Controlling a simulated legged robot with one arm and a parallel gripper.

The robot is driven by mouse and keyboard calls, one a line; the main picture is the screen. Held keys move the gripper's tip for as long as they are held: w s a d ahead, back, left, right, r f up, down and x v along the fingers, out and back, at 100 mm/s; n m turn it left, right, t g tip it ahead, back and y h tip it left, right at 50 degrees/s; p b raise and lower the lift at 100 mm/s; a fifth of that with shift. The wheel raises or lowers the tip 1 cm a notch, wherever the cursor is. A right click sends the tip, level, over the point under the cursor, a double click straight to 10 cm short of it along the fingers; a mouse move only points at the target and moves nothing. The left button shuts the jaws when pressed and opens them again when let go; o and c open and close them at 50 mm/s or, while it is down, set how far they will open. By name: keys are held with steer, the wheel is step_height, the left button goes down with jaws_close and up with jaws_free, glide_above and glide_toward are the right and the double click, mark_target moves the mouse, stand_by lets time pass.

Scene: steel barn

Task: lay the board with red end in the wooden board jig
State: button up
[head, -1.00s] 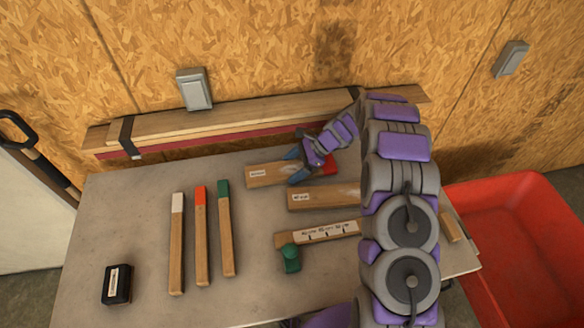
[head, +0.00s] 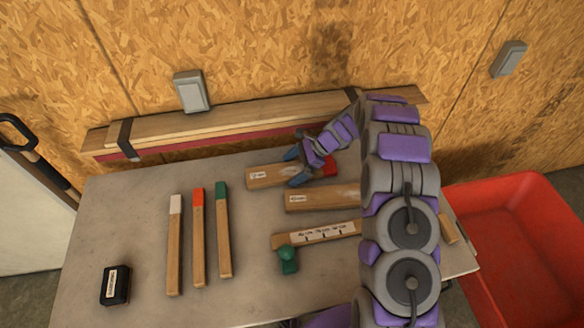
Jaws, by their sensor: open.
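A flat wooden board with a red end (head: 265,177) lies at the back of the table, a white label on its left part and its red end to the right. My gripper (head: 295,168) is at this board from above, its blue fingertips apart, one at the far edge and one at the near edge. I cannot tell whether they touch the wood. A wooden piece with marked white labels and a green knob (head: 289,236), which looks like the board jig, lies nearer the front.
Another labelled board (head: 322,198) lies between the two, partly behind my arm. Three sticks with white, orange-red and green ends (head: 198,240) lie to the left. A black block (head: 115,286) sits front left. Strapped planks (head: 230,118) line the wall; a red bin (head: 515,240) stands right.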

steer(key=p+v, duration=0.2)
steer(key=v, duration=0.8)
steer(key=shift+a+r, duration=0.1)
steer(key=shift+r, duration=0.15)
steer(key=shift+w+d+r, duration=0.1)
steer(key=shift+d+r, duration=0.25)
steer(key=shift+d, duration=0.2)
steer(key=shift+a+r, duration=0.15)
steer(key=shift+r, duration=0.1)
steer(key=s+r+n+h, duration=0.4)
steer(key=s+r+n, duration=0.3)
steer(key=s+r, duration=1)
steer(key=s+d+r+n+h, duration=0.1)
steer(key=s+d+n, duration=0.3)
steer(key=s, duration=0.9)
steer(key=s+d+n+h, duration=0.3)
steer(key=s+d+n, duration=0.1)
steer(key=s, duration=1)
steer(key=shift+s+r+h, duration=0.3)
steer(key=shift+r+h, duration=0.1)
steer(key=shift+w, duration=0.1)
